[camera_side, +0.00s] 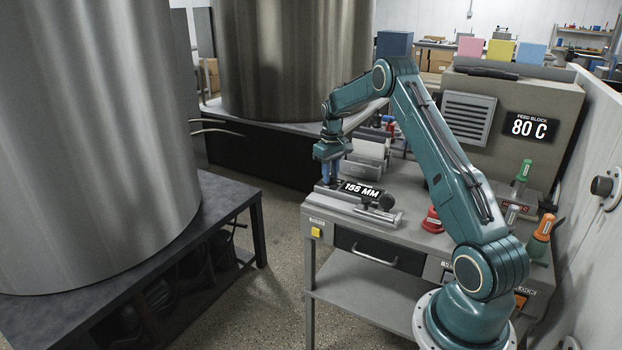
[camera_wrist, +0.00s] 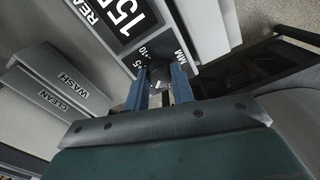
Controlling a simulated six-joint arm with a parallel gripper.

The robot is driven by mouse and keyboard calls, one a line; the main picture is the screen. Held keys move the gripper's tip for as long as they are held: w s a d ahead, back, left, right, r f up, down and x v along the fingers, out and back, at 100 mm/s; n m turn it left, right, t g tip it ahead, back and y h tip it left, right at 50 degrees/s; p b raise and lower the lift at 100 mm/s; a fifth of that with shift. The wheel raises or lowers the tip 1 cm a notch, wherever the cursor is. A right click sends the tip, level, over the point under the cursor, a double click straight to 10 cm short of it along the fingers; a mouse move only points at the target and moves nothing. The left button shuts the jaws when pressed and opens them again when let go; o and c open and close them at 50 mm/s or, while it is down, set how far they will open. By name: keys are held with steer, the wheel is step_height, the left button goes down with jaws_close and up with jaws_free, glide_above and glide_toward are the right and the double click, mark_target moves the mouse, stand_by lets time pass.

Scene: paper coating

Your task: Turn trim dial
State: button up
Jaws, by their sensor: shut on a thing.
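The trim dial (camera_wrist: 158,74) shows in the wrist view as a small dark knob beside printed marks that read 5 and 10. My gripper (camera_wrist: 159,88) has its two blue fingers on either side of the dial and is shut on it. In the side view my gripper (camera_side: 331,171) points down at the left end of the grey fixture on the bench, and its fingers hide the dial there. The black readout plate (camera_side: 361,190) beside it reads 155 MM; part of it also shows in the wrist view (camera_wrist: 126,16).
A red knob (camera_side: 433,220) and green-topped (camera_side: 523,172) and orange-topped (camera_side: 543,228) tools stand on the right of the bench. The feed block (camera_side: 565,105) reads 80 C. WASH and CLEAN slots (camera_wrist: 62,85) lie left in the wrist view. Large metal rolls (camera_side: 95,120) stand left, across a floor gap.

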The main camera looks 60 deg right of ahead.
mark_target(331, 175)
steer(key=shift+r, duration=0.1)
stand_by(0.3)
steer(key=o, duration=1)
step_height(331, 175, up, 14)
steer(key=shift+f, duration=0.1)
stand_by(0.4)
